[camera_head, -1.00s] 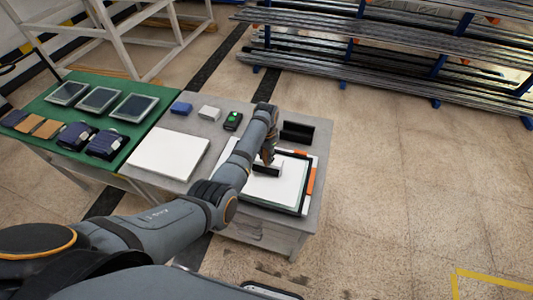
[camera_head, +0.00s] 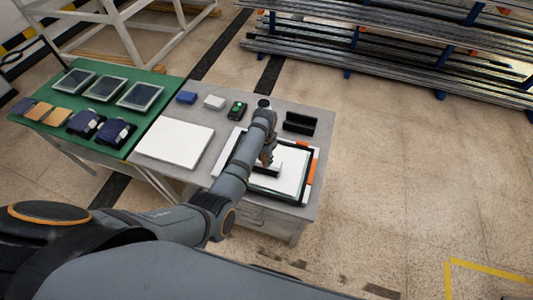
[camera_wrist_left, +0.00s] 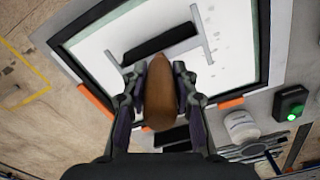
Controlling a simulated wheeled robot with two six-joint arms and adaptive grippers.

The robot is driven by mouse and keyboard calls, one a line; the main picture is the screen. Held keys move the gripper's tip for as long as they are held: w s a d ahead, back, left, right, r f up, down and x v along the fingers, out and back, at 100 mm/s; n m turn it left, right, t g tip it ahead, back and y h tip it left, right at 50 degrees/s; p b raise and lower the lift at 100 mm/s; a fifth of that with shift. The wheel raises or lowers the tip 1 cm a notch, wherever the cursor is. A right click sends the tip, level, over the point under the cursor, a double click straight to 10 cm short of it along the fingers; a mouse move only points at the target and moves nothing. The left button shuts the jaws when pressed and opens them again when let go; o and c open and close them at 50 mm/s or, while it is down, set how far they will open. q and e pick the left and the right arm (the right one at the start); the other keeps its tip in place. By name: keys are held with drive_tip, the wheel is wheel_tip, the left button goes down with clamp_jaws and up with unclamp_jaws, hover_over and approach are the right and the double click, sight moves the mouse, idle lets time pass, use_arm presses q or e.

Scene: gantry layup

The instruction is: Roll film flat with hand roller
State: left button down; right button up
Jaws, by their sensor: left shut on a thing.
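My left gripper (camera_head: 266,158) is shut on the brown handle (camera_wrist_left: 159,92) of the hand roller. The roller's black cylinder (camera_wrist_left: 160,45) on its metal frame shows in the left wrist view, over the white film panel (camera_wrist_left: 105,42). In the head view the dark roller (camera_head: 266,171) is at the panel's middle-left; whether it touches the surface is hard to tell. The panel (camera_head: 289,187) lies in a black frame on the grey table. Small spots (camera_wrist_left: 228,48) show on the film in the wrist view. My right gripper is not in view.
Orange strips (camera_head: 312,168) edge the panel. A green table (camera_head: 60,108) adjoins left.

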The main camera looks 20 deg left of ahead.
use_arm(q)
drive_tip(key=shift+s+f, duration=0.1)
drive_tip(key=shift+s, duration=0.45)
drive_tip(key=shift+s+a, duration=0.1)
drive_tip(key=shift+s, duration=0.9)
drive_tip(key=shift+w, duration=0.1)
drive_tip(key=shift+w+r, duration=0.1)
drive_tip(key=shift+r, duration=0.1)
wheel_tip(320, 180, up, 5)
drive_tip(key=shift+f, duration=0.15)
